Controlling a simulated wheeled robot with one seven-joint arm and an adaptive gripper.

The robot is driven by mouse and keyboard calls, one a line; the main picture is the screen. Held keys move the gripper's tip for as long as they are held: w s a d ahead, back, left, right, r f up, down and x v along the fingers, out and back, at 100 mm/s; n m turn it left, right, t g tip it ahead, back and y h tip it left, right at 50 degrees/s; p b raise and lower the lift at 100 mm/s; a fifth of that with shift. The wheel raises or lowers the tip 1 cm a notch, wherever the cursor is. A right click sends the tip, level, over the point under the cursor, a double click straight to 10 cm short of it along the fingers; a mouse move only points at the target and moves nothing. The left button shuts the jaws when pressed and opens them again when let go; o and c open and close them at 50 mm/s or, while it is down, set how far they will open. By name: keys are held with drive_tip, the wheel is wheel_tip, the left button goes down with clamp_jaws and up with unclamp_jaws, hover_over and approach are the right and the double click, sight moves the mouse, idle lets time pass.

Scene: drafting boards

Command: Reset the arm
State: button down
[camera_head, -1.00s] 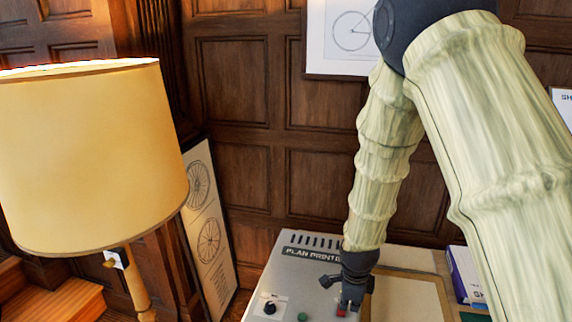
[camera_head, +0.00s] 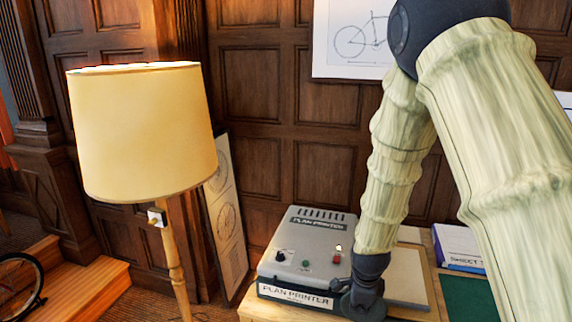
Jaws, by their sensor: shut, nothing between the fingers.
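My arm comes down from the top right in the head view, its links covered in pale, bamboo-like sleeves. My gripper (camera_head: 352,300) is at the arm's lower end, shut and empty, at the front right of the grey plan printer (camera_head: 300,262). The arm's dark wrist hides part of the printer's right side. Whether the gripper touches the printer or the table I cannot tell.
A floor lamp (camera_head: 140,135) with a cream shade stands at the left. Right of the printer lie a pale board (camera_head: 408,275), a white-and-purple box (camera_head: 458,245) and a green mat (camera_head: 468,298). A framed drawing (camera_head: 228,215) leans on the panelled wall. A wheel shows at lower left.

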drive_tip(key=s+d+f+n+b, duration=0.1)
drive_tip(key=s+f+n+b, duration=0.15)
drive_tip(key=s+f, duration=0.4)
drive_tip(key=s+f+n+g+b, duration=0.1)
drive_tip(key=s+f+n, duration=0.25)
drive_tip(key=f, duration=0.55)
drive_tip(key=s+d+f+n+b, duration=0.1)
drive_tip(key=s+f+n, duration=0.35)
drive_tip(key=f, duration=0.35)
drive_tip(key=s+f+n+b, duration=0.1)
drive_tip(key=s+f+n, duration=0.2)
drive_tip(key=s, duration=0.3)
drive_tip(key=s+f+n+g+b, duration=0.1)
drive_tip(key=s+f+n, duration=0.2)
drive_tip(key=s, duration=0.4)
drive_tip(key=s+d+f+n+b, duration=0.1)
drive_tip(key=s+f+n+b, duration=0.1)
drive_tip(key=s+f+n, duration=0.2)
drive_tip(key=s+f, duration=0.1)
drive_tip(key=s, duration=0.1)
drive_tip(key=shift+s+y, duration=0.3)
drive_tip(key=shift+s, duration=0.05)
